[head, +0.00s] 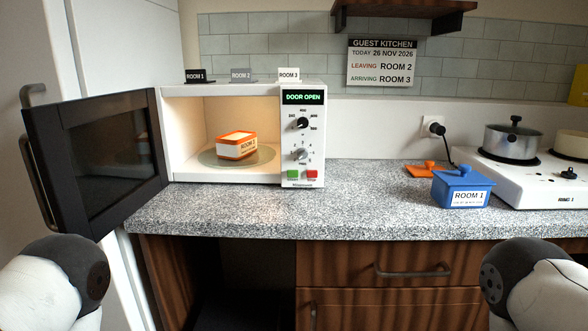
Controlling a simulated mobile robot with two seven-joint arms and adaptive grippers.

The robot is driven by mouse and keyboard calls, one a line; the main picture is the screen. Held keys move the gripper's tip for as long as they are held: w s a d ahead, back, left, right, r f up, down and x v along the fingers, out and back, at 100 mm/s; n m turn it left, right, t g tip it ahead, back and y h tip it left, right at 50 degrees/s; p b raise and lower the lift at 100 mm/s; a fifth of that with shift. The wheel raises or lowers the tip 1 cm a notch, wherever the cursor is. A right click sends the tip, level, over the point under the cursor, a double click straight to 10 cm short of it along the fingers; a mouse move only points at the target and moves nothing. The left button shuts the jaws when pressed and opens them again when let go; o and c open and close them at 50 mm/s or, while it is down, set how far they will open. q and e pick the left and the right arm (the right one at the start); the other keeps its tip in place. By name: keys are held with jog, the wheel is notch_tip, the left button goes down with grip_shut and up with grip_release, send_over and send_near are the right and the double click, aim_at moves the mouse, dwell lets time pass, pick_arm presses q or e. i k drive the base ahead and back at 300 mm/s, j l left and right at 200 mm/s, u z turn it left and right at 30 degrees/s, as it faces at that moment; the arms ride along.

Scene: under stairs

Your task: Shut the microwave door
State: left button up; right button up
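The white microwave (303,135) stands on the left part of the speckled counter. Its black door (110,158) is swung wide open to the left, past the counter's front edge, with a handle at its left side. The microwave display reads "DOOR OPEN". Inside, an orange and white labelled container (237,146) sits on the round turntable (262,158). My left arm shows at the lower left, below the door, and my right arm shows at the lower right. Neither gripper is in the picture.
Three small room signs stand on the microwave. A blue box (462,187) labelled "ROOM 1" and an orange lid (430,169) lie to its right. A white hob (540,175) with a pot (512,142) is at the right. A tall white cabinet (125,45) stands behind the door.

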aim_at(108, 160)
jog(key=j+z, duration=0.15)
jog(key=j, duration=0.5)
jog(key=j+z, duration=0.1)
jog(key=j, duration=0.55)
jog(key=j+z, duration=0.15)
jog(key=j, duration=0.45)
jog(key=k+j+z, duration=0.15)
jog(key=j, duration=0.5)
jog(key=j+z, duration=0.1)
jog(key=j, duration=0.55)
jog(key=k, duration=0.05)
